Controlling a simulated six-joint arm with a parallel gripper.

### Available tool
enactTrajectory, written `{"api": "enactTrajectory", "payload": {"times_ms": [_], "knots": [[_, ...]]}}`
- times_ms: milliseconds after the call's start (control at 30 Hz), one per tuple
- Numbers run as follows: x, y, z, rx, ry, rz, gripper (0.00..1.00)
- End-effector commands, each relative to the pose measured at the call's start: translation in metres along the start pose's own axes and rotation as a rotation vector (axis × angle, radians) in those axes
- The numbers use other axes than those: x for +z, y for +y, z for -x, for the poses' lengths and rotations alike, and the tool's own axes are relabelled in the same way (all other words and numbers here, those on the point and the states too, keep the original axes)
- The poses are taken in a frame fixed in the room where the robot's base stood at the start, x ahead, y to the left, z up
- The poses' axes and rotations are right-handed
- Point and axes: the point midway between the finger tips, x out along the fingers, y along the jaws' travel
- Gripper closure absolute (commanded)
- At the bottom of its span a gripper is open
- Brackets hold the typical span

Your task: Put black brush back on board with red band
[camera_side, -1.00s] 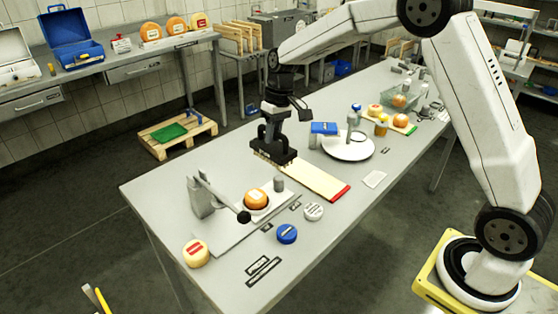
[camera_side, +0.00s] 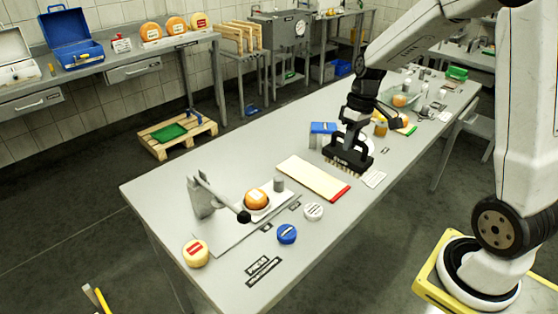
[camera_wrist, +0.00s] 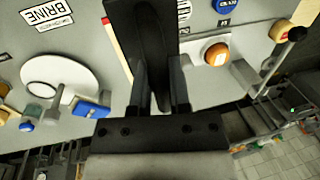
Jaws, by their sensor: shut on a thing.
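My gripper (camera_side: 358,125) is shut on the black brush (camera_side: 345,155), holding it by its handle with the pale bristles pointing down. The brush is right of the cream board with the red band (camera_side: 312,180), apart from it; I cannot tell its exact height above the table. The board lies flat and bare, its red band at the near right end. In the wrist view the brush (camera_wrist: 152,35) sits between the fingers of my gripper (camera_wrist: 158,95) and hides most of the board (camera_wrist: 118,50), leaving a strip at its left.
A white round plate (camera_wrist: 75,75) and a blue block (camera_side: 323,128) stand close behind the brush. A white card (camera_side: 374,178) lies to its right.

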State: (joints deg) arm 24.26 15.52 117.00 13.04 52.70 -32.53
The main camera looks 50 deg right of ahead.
Motion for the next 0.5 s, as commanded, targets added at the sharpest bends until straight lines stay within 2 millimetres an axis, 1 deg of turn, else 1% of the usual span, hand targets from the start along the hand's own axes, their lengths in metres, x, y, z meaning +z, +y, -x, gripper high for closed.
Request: {"api": "enactTrajectory", "payload": {"times_ms": [167, 267, 500], "knots": [[-0.005, 0.002, -0.002, 0.0, -0.001, 0.0, 1.0], [-0.012, 0.004, -0.004, 0.0, 0.0, -0.001, 1.0], [-0.039, 0.013, -0.016, 0.0, -0.001, 0.0, 1.0]]}}
